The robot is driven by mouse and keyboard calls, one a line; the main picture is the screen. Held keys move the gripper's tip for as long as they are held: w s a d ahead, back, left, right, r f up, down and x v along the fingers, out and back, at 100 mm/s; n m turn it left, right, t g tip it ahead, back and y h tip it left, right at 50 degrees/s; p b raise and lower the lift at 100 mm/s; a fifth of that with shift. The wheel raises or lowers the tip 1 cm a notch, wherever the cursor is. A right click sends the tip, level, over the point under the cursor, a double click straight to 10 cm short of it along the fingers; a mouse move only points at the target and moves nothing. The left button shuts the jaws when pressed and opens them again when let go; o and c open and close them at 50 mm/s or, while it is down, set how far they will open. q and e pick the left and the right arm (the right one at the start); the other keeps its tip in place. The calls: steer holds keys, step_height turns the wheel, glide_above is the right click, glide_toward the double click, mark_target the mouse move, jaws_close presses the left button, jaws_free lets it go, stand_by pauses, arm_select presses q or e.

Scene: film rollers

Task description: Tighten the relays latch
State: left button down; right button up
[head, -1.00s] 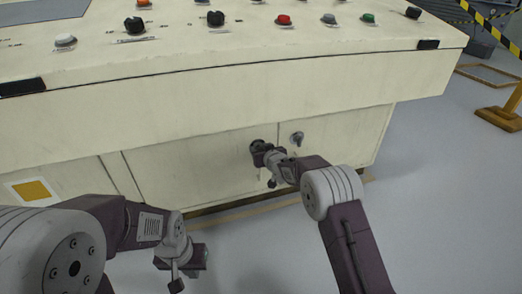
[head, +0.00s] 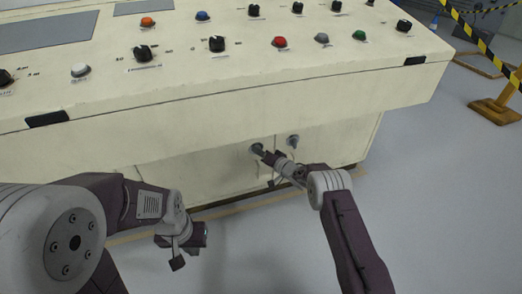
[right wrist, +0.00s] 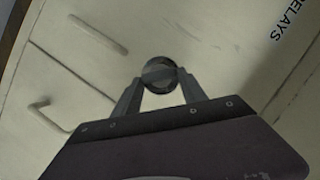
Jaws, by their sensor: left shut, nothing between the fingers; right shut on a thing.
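The latch (right wrist: 159,75) is a round dark knob with a lighter bar across it, on the cream cabinet door marked RELAYS (right wrist: 289,18). My right gripper (right wrist: 162,92) is shut on the latch, one finger on each side. In the head view the latch (head: 256,147) is on the lower front of the cabinet, with my right gripper (head: 265,154) at it. The gripper hides part of the latch there. My left gripper (head: 198,237) is shut and empty, low in front of the cabinet and apart from it.
A second grey latch (head: 293,141) is just right of the held one. A handle (right wrist: 48,115) shows at the left in the right wrist view. The console top (head: 180,95) with buttons and knobs overhangs the doors. Free floor (head: 440,200) lies to the right.

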arm_select(q)
step_height(320, 180, down, 15)
steer(key=b, duration=1.5)
steer(key=shift+f, duration=0.15)
arm_select(e)
steer(key=shift+w+d+f+m+t+y, duration=0.2)
steer(key=shift+m+y, duration=0.35)
steer(key=shift+m, duration=0.6)
steer(key=shift+s+a+f+m+t+y, duration=0.2)
steer(key=shift+m+y, duration=0.3)
steer(key=shift+m, duration=0.7)
steer(key=shift+w+d+f+m+t+y, duration=0.1)
steer(key=shift+d+m+t+y, duration=0.35)
steer(key=shift+m, duration=0.7)
steer(key=shift+a, duration=0.2)
steer(key=o, duration=1.4)
steer(key=shift+c, duration=0.2)
